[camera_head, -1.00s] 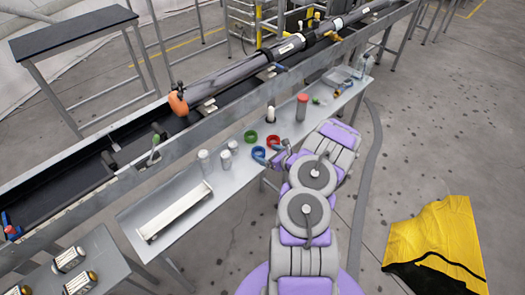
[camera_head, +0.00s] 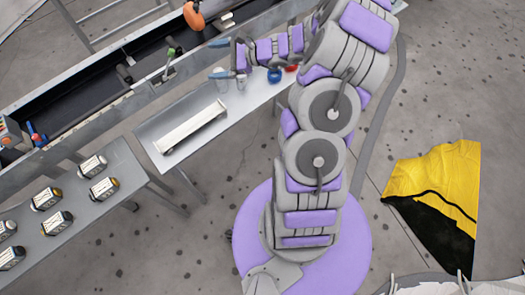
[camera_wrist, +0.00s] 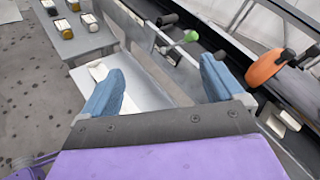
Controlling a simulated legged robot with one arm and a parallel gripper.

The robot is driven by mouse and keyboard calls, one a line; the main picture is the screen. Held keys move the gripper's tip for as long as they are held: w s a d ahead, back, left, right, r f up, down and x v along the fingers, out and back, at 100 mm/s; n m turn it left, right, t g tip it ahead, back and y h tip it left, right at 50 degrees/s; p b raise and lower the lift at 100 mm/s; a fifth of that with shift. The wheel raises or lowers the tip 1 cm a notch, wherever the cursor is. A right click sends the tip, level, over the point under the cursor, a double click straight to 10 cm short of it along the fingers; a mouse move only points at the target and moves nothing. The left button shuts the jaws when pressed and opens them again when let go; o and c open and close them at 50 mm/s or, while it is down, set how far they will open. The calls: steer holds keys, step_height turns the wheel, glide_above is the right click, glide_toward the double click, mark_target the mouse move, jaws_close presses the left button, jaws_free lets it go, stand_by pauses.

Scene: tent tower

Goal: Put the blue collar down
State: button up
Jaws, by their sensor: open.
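The blue collar (camera_head: 274,75) lies on the narrow metal table beside the black trough, clear of my fingers. It is not visible in the wrist view. A red collar (camera_head: 291,68) is just to its right, partly hidden by my arm. My gripper (camera_head: 219,58) is open and empty, to the left of the blue collar, pointing left over the table and trough edge. In the wrist view its two blue fingers (camera_wrist: 161,68) are spread wide with nothing between them.
A white tray (camera_head: 191,126) lies on the table's left part. A pale cup (camera_head: 241,83) stands near my gripper. A green-knobbed lever (camera_head: 173,50) sits at the trough, with an orange ring (camera_head: 194,14) beyond. A side table (camera_head: 100,212) holds several small canisters. A yellow sheet (camera_head: 432,185) lies on the floor.

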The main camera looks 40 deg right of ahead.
steer(key=s+a+r+n+g, duration=0.5)
steer(key=s+a+n, duration=0.1)
steer(key=s+a, duration=0.25)
steer(key=s+a+r+n+g, duration=0.5)
steer(key=s+a+n, duration=0.25)
steer(key=a, duration=0.25)
steer(key=s+n+g+h, duration=0.2)
steer(key=s+n+h, duration=0.25)
steer(key=s, duration=0.85)
steer(key=s+d+r+n+h, duration=0.1)
steer(key=s+d+n+h, duration=0.2)
steer(key=s+d+h, duration=0.3)
steer(key=s+d, duration=0.2)
steer(key=s, duration=0.1)
steer(key=shift+s+d+r+h, duration=0.2)
steer(key=shift+s+r+h, duration=0.1)
steer(key=shift+r+h, duration=0.05)
